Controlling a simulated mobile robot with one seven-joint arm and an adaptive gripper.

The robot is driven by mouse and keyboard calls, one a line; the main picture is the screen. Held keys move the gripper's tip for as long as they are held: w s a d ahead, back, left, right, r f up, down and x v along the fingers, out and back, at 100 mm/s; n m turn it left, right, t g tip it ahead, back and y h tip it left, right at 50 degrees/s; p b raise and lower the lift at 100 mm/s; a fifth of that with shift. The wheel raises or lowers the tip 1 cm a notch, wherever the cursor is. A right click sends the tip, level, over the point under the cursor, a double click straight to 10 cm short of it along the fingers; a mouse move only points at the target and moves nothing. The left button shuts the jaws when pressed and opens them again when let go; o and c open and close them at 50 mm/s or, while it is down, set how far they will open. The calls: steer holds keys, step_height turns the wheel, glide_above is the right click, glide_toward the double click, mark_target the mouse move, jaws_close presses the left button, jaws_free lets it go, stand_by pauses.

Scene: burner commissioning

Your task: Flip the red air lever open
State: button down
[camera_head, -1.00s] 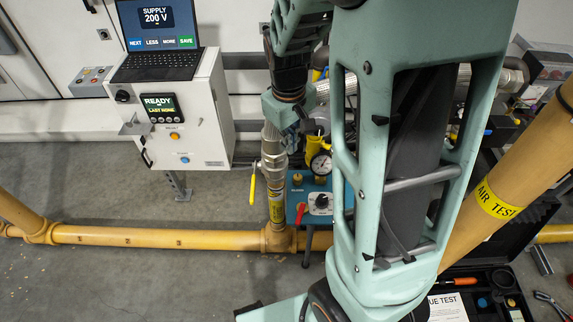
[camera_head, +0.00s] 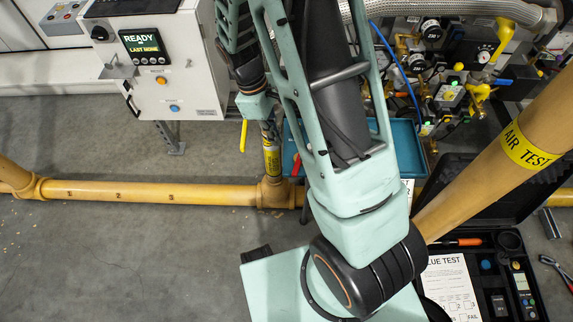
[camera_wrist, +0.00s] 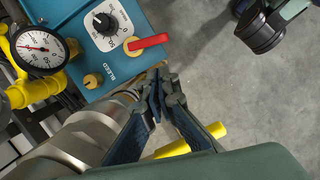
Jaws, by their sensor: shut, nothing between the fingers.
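A red lever (camera_wrist: 148,41) sits on the corner of a blue panel in the wrist view, beside a black dial and a "BLEED" marking. It lies roughly level in that picture. A small part of the red lever (camera_head: 297,165) shows in the head view at the left of my arm. My gripper (camera_wrist: 160,88) is shut and empty, just below the red lever in the wrist picture and apart from it. I cannot read an "air" label on the lever. In the head view my arm hides the gripper and most of the panel.
A pressure gauge (camera_wrist: 40,49) and brass knob (camera_wrist: 93,81) are near the panel. A yellow handle (camera_wrist: 175,149) lies behind my fingers, beside a metal pipe fitting (camera_wrist: 88,136). A yellow pipe (camera_head: 150,193) runs along the floor. An open tool case (camera_head: 490,240) lies at right.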

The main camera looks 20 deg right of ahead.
mark_target(298, 165)
steer(key=b+x, duration=0.3)
steer(key=x, duration=0.9)
steer(key=shift+f, duration=0.25)
steer(key=shift+d, duration=0.1)
